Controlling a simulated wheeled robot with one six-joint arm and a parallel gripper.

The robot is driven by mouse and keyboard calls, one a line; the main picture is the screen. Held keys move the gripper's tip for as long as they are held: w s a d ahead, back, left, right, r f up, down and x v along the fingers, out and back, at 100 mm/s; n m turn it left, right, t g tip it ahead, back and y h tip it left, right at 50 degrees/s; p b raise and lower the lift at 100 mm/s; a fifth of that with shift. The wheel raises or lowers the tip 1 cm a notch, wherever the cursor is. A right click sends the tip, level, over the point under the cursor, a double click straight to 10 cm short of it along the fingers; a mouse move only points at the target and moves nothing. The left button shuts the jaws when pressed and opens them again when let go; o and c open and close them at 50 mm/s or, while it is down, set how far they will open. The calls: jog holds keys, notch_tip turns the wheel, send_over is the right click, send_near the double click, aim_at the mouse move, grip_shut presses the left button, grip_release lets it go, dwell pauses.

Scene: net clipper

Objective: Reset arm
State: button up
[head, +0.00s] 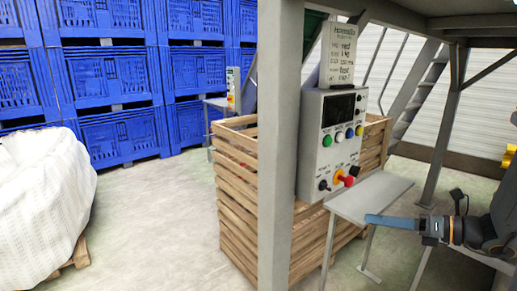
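My arm comes in at the right edge, dark grey with an orange band. My gripper (393,222) is at its left end, pointing left, with a long flat blue piece at the tip. I cannot tell whether this piece is its fingers or something held, nor whether the gripper is open or shut. The gripper shows in front of the right part of a small grey metal shelf (358,199); I cannot tell whether they touch.
A grey control box (313,155) with coloured buttons stands behind the shelf, beside a grey post (277,150). A slatted wooden crate (236,190) is behind them. Blue crates (115,138) are stacked at the back left. A white bulk bag (40,205) is at left. Floor (155,230) between is clear.

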jog(key=s+a+f+n+g+h, duration=0.2)
jog(key=s+a+n+h, duration=0.4)
jog(key=n, duration=1)
jog(key=s+a+f+n+g+h, duration=0.2)
jog(key=s+a+n+g+h, duration=0.3)
jog(key=n, duration=1.1)
jog(key=s+a+h, duration=0.1)
jog(key=s+a, duration=0.1)
jog(key=s, duration=0.1)
jog(key=shift+f+g, duration=0.15)
jog(key=shift+g, duration=0.15)
jog(key=shift+s+d, duration=0.1)
